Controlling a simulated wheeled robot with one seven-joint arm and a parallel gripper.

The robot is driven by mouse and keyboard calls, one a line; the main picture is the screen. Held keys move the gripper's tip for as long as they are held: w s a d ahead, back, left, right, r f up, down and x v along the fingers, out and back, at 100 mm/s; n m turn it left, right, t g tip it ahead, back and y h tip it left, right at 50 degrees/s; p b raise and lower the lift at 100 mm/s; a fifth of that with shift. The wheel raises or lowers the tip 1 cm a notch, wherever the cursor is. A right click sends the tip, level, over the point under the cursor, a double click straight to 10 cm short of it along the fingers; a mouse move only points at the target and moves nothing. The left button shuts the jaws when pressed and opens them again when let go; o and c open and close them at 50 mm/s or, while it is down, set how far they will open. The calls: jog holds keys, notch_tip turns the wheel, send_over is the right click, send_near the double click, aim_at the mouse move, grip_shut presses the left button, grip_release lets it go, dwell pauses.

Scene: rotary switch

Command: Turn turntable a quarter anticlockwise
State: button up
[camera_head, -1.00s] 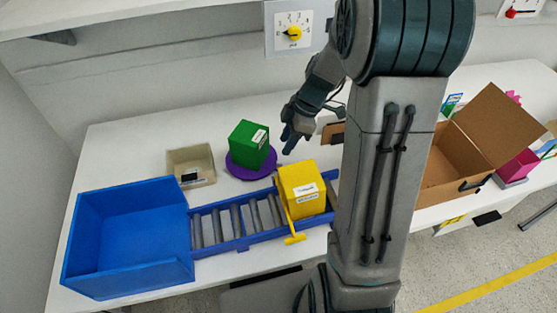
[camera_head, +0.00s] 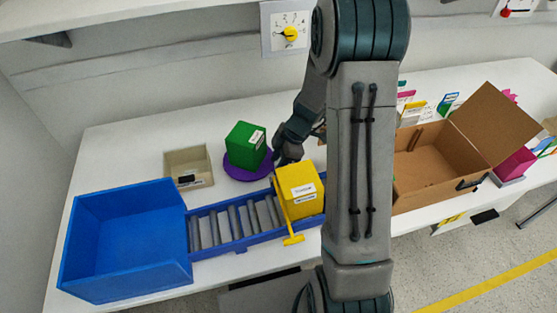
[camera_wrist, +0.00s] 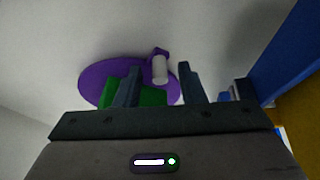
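The turntable is a purple disc (camera_head: 238,172) on the white table, with a green box (camera_head: 243,146) standing on it. In the wrist view the purple disc (camera_wrist: 95,82) has a pale upright peg (camera_wrist: 160,69) on a purple lug at its rim. The green box (camera_wrist: 153,96) is mostly hidden behind my gripper there. My gripper (camera_wrist: 159,70) is open, and the peg appears between its two fingers; I cannot tell whether they touch it. In the head view my gripper (camera_head: 284,156) is just right of the turntable, its fingertips hard to make out.
A yellow box (camera_head: 300,190) sits on a blue-framed roller conveyor (camera_head: 238,244) close in front of my gripper. A large blue bin (camera_head: 125,240) is at the left and a small beige bin (camera_head: 188,165) behind the conveyor. An open cardboard box (camera_head: 425,165) stands right of my arm.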

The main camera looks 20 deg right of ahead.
grip_shut()
jog(key=shift+w+d, duration=0.1)
jog(key=shift+w, duration=0.05)
jog(key=b, duration=0.1)
jog(key=w+n+b, duration=0.1)
jog(key=shift+d+f+n+g+b, duration=0.1)
jog(key=shift+d+n+g+b, duration=0.2)
jog(key=shift+d, duration=0.05)
jog(key=shift+w+d+n+g+b, duration=0.3)
jog(key=shift+w+n+g+b, duration=0.1)
jog(key=shift+w+n+b, duration=0.45)
jog(key=shift+w+d+n+g+b, duration=0.25)
jog(key=shift+w+n+b, duration=0.2)
jog(key=shift+w+n, duration=0.45)
jog(key=shift+w+n+g+h, duration=0.5)
jog(key=shift+w+n, duration=0.25)
jog(key=shift+n, duration=0.5)
jog(key=shift+r, duration=0.2)
